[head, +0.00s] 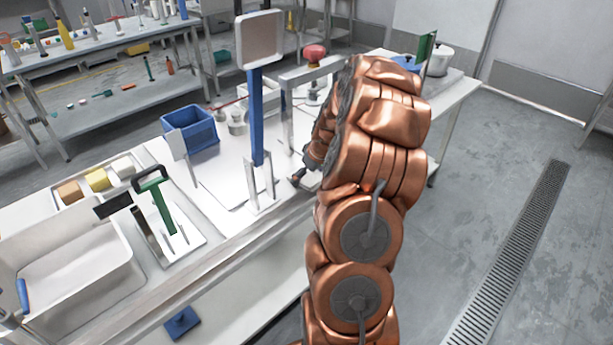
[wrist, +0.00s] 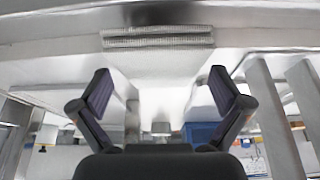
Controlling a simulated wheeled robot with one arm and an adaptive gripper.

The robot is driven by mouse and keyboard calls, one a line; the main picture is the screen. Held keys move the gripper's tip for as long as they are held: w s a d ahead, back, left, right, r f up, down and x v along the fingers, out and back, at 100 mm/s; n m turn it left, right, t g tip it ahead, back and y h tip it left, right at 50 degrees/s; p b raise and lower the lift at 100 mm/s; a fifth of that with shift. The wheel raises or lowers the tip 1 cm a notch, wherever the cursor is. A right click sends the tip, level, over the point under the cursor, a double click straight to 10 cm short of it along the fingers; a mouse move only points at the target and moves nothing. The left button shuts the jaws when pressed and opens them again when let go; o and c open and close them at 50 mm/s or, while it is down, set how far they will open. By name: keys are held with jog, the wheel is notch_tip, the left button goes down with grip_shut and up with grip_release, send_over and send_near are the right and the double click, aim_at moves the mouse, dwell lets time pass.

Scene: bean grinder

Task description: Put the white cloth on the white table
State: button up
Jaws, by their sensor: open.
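The white table (head: 222,240) runs diagonally across the left and middle of the head view. In the head view my copper arm hides most of the gripper; only a small dark end shows above the table's front edge.
A blue bin (head: 191,130), a blue-posted stand (head: 257,115), a green-handled tool (head: 160,205) and a large white basin (head: 75,270) crowd the table. A white pot (head: 439,62) stands at its far end. The floor (head: 465,190) on the right is open, with a long drain grate (head: 510,250).

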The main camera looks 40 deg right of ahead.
jog(key=shift+f, duration=0.15)
jog(key=c, duration=1.1)
